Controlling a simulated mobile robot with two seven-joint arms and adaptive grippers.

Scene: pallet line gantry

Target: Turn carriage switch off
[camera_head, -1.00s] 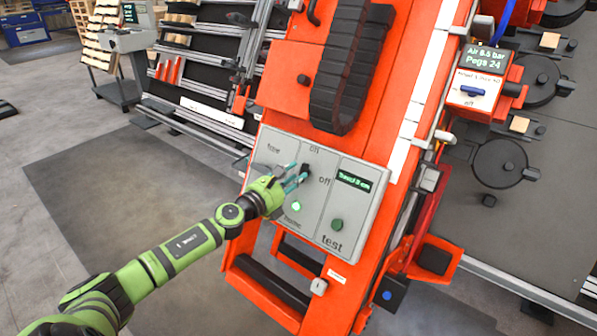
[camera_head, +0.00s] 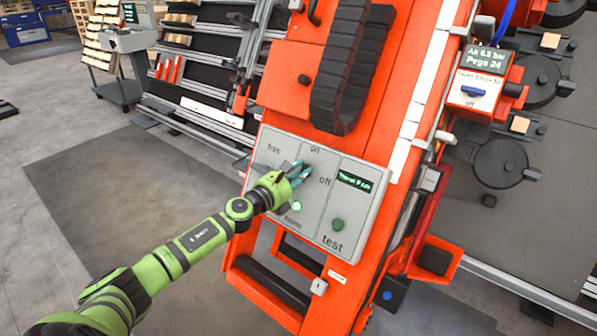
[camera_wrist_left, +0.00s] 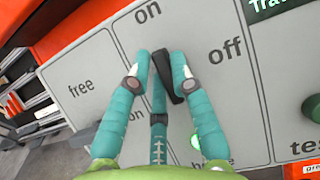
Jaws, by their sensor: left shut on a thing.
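The carriage switch is a black lever knob on a light grey control panel (camera_head: 345,215), with "on" above it and "off" to its right. In the left wrist view the switch (camera_wrist_left: 167,76) lies between the teal fingers of my left gripper (camera_wrist_left: 160,62), its top end leaning toward "on". In the head view my left gripper (camera_head: 303,170) is shut on the switch, and its fingers largely hide the knob. My right gripper is in neither view.
The panel also has a lit green button (camera_head: 296,206) near "home", a dark green button (camera_head: 337,224) above "test", and a small display (camera_head: 353,181). A black cable chain (camera_head: 343,75) runs above. Another switch box (camera_head: 474,90) is at right.

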